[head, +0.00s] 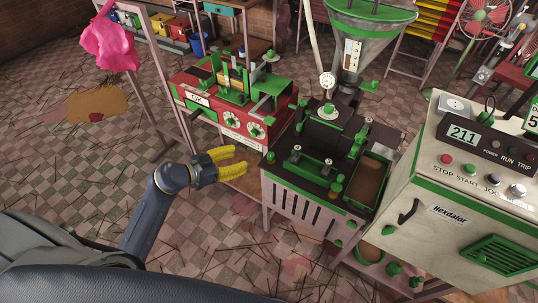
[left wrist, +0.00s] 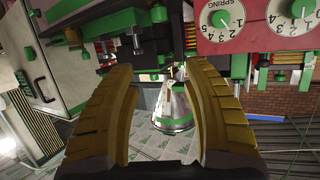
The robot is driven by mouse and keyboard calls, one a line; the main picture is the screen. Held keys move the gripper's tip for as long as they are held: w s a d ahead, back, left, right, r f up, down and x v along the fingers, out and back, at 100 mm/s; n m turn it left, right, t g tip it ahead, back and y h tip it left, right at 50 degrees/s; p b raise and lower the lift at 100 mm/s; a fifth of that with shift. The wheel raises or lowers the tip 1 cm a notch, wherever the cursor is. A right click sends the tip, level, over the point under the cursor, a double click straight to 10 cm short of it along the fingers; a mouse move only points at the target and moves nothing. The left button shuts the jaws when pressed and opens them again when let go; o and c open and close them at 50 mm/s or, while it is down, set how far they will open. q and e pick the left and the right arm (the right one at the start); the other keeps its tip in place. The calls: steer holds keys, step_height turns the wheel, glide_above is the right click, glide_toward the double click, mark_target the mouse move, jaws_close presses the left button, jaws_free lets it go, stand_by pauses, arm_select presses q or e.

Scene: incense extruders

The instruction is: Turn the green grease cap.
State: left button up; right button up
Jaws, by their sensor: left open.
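The dark extruder (head: 312,172) stands on a slotted grey stand and carries several green caps and knobs. A small green knob (head: 271,157) sits at its left edge. A green cap with a brass-coloured part (head: 336,187) stands at its front. I cannot tell which one is the grease cap. My left gripper (head: 241,159) has yellow ribbed fingers. They are apart and empty, just left of the green knob and pointing at the extruder. In the left wrist view the open fingers (left wrist: 158,68) frame a metal cone (left wrist: 173,108) beyond, seen upside down. My right gripper is not in view.
A red machine with dials (head: 240,122) stands just behind the left gripper. A pale control cabinet (head: 440,195) stands right of the extruder. A metal hopper (head: 365,40) rises behind. A pink cloth (head: 110,45) hangs on a frame at left. The tiled floor at left is fairly clear.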

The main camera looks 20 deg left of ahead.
mark_target(269, 155)
arm_select(q)
steer(key=shift+n+g+y, duration=0.4)
steer(key=x, duration=0.5)
steer(key=f+x, duration=0.1)
steer(key=x, duration=1)
steer(key=shift+a+f, duration=0.1)
steer(key=shift+f, duration=0.45)
jaws_close()
